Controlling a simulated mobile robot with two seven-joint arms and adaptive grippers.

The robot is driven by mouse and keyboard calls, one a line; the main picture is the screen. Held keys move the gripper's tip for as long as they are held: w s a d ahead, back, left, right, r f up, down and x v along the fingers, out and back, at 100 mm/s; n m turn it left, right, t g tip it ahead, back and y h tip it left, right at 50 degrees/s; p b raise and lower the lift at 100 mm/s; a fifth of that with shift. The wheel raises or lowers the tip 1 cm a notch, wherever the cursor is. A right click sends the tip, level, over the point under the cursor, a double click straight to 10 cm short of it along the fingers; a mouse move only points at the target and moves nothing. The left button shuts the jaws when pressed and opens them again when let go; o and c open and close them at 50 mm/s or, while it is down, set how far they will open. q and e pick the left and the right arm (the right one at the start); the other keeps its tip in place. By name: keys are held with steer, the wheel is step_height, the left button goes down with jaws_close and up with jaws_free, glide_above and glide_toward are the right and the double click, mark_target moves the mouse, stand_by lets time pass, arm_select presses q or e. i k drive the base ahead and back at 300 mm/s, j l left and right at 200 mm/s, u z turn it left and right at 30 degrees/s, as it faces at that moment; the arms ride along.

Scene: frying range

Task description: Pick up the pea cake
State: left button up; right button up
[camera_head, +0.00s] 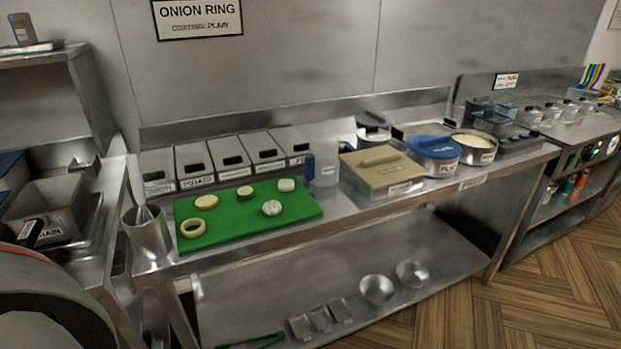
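A green board (235,230) lies on the left part of the steel counter. On it sits a small, dull green round piece (244,192), which looks like the pea cake. A pale beige disc (206,202) is to its left. A yellowish ring (193,228) lies at the board's left front. A white piece (286,185) is to the right, and a whitish lumpy piece (272,208) lies in front of it. The pieces are apart from each other. Neither of my grippers is in view.
Several lidded steel bins (195,165) line the back. A clear jug (325,163), a beige lidded box (382,170) and a blue-lidded pot (434,148) stand right of the board. A steel pot with a whisk (146,233) stands at the left front corner.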

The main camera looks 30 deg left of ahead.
mark_target(283, 185)
steer(key=u, duration=0.35)
steer(key=i+l+u, duration=0.1)
steer(key=u, duration=0.3)
steer(key=l+u, duration=0.15)
steer(key=u, duration=0.2)
steer(key=i+l+u, duration=0.1)
steer(key=l+u, duration=0.6)
steer(key=l, duration=0.2)
steer(key=l+u, duration=0.25)
steer(key=l, duration=0.75)
